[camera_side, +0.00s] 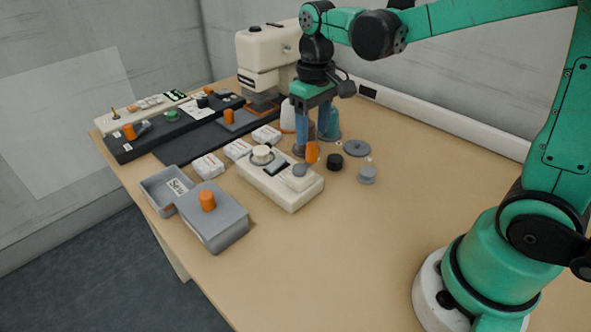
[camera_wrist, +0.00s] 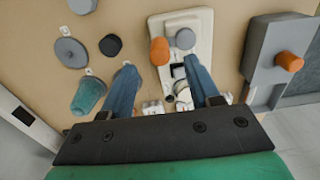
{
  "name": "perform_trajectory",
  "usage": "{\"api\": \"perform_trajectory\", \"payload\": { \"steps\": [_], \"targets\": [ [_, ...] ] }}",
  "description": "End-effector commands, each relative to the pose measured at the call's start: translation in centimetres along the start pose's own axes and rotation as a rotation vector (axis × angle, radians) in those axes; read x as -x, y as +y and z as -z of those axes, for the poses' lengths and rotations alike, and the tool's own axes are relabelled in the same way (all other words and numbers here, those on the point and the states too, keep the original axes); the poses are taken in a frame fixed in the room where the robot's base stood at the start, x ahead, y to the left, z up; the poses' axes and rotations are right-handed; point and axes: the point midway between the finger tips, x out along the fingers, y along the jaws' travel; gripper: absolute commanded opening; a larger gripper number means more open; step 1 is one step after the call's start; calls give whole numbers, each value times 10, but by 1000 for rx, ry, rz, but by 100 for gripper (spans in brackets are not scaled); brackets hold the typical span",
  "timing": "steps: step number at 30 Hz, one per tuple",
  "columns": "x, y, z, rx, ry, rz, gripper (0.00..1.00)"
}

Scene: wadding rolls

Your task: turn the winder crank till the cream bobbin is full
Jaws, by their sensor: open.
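The cream winder (camera_side: 283,195) stands on the table and also shows in the wrist view (camera_wrist: 205,22). A pale round bobbin (camera_side: 262,153) sits at its far left end; how full it is I cannot tell. A grey round hub (camera_side: 299,171) is at its near right end, also in the wrist view (camera_wrist: 185,38). The orange crank handle (camera_side: 312,154) stands beside this hub, also in the wrist view (camera_wrist: 159,51). My gripper (camera_side: 312,146) is open over the handle, its blue fingers (camera_wrist: 161,72) apart on either side of it in the picture. Contact is not visible.
Right of the winder lie a black puck (camera_side: 335,162), a grey disc (camera_side: 357,148) and a grey cylinder (camera_side: 367,175). A teal cone (camera_side: 331,125) stands behind my fingers. White boxes (camera_side: 208,167), a grey orange-knobbed box (camera_side: 225,232) and a cream machine (camera_side: 258,60) are near.

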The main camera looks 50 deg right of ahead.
Motion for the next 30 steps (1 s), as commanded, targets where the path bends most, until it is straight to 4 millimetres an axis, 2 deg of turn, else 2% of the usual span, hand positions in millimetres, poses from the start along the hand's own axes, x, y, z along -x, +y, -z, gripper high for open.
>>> {"api": "perform_trajectory", "payload": {
  "steps": [18,28,29,30],
  "targets": [
    [-40,0,0,0,0,0,55],
    [-44,0,0,0,0,0,55],
    [-44,0,0,0,0,0,52],
    [-44,0,0,0,0,0,41]
  ]
}}
